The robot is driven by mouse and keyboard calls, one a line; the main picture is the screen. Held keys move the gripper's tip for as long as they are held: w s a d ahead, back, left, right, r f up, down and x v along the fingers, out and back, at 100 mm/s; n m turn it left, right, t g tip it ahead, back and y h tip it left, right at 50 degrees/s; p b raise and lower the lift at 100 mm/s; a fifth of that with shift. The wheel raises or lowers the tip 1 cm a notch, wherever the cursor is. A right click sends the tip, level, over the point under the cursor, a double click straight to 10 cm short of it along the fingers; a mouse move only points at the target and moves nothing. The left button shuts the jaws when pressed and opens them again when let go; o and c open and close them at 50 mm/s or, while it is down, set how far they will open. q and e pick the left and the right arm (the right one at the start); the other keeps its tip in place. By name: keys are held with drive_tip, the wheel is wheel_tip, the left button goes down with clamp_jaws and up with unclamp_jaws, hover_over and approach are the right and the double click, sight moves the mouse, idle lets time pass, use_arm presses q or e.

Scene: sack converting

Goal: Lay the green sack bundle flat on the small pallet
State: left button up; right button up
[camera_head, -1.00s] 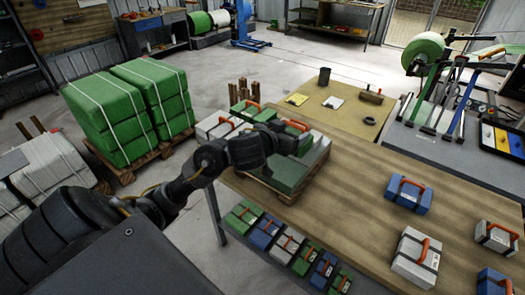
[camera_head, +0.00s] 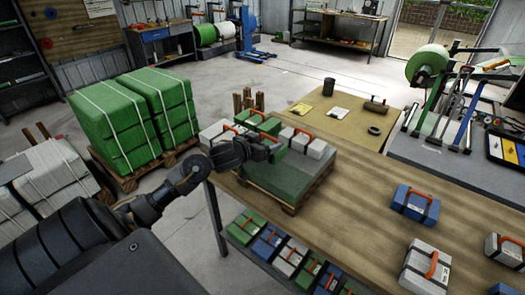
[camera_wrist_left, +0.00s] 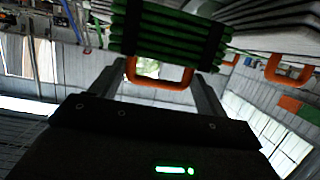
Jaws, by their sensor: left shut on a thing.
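The small pallet (camera_head: 289,208) stands on the long wooden table, with a grey-green sheet (camera_head: 275,176) on it. White bundles (camera_head: 311,148) and green bundles (camera_head: 262,122) with orange handles lie along its far part. My left gripper (camera_head: 272,150) is over the pallet's left part, shut on the orange handle (camera_wrist_left: 160,76) of a green sack bundle (camera_wrist_left: 168,30) with dark straps. In the head view the held bundle is mostly hidden behind my gripper; whether it touches anything below is unclear. My right gripper is not in view.
A blue bundle (camera_head: 413,203) and white bundles (camera_head: 425,267) lie on the table's right. Tall green stacks (camera_head: 135,115) stand on a floor pallet at left. The sheet's near part is clear.

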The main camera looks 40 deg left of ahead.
use_arm(q)
drive_tip(key=shift+a+f, duration=0.15)
drive_tip(key=shift+f, duration=0.1)
drive_tip(key=f, duration=0.2)
drive_tip(key=f+p, duration=0.1)
drive_tip(key=shift+w+a, duration=0.1)
drive_tip(key=shift+a, duration=0.15)
drive_tip(key=shift+f, duration=0.25)
drive_tip(key=shift+f, duration=0.15)
drive_tip(key=o, duration=1)
